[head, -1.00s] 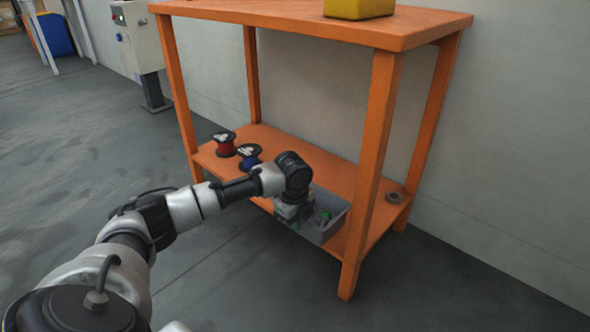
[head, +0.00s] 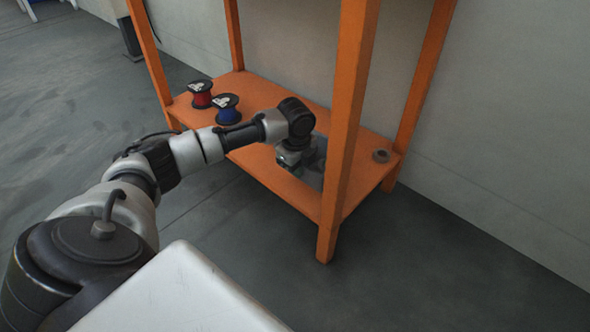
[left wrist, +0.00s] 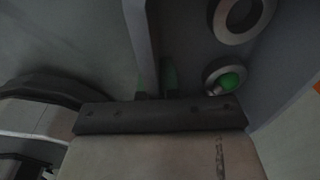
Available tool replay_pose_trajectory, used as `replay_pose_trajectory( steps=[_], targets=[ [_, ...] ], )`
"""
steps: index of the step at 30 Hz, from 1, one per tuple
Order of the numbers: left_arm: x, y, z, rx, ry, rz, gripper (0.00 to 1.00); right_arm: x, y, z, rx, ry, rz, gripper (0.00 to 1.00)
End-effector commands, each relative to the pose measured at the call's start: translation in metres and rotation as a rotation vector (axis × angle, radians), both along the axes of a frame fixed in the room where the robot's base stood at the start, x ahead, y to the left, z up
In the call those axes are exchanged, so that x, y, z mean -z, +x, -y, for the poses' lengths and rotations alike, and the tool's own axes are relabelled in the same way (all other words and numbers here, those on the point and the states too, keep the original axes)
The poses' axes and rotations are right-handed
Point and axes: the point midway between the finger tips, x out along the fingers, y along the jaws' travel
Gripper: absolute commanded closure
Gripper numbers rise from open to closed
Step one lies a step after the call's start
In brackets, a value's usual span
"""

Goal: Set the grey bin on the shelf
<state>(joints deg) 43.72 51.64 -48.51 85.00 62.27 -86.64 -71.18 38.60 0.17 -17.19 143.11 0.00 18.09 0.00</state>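The grey bin (head: 314,177) is at the right part of the orange rack's lower shelf (head: 258,163), near its front edge. The front leg and my left gripper hide much of it, so I cannot tell if it rests on the boards. My left gripper (head: 291,168) points down at the bin's near side. In the left wrist view the bin's wall (left wrist: 141,45) runs up to the gripper (left wrist: 155,92), with green fingertip parts on both sides of it; the gripper appears shut on this wall. Rings (left wrist: 226,75) and a green piece lie inside the bin. My right gripper is not in view.
A red spool (head: 201,94) and a blue spool (head: 227,109) stand on the shelf's left part. A small dark ring (head: 381,156) lies at its right end. The orange front leg (head: 345,130) rises close beside the bin. Floor in front is clear.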

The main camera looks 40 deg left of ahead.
Motion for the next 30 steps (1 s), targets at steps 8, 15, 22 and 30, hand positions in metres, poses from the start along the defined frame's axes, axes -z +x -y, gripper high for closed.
replay_pose_trajectory(
  steps=[8, 15, 22, 30],
  targets=[
    [0.020, 0.001, 0.000, 0.000, -0.002, 0.007, 1.00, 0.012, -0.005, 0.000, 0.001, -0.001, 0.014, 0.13],
    [0.048, 0.001, 0.000, 0.001, 0.000, 0.005, 1.00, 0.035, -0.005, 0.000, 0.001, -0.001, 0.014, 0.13],
    [0.054, 0.001, 0.000, 0.001, 0.000, 0.006, 1.00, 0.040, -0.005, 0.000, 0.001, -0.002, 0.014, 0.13],
    [0.058, 0.000, 0.000, 0.000, 0.000, 0.001, 0.92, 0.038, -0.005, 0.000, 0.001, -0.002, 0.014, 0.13]
  ],
)
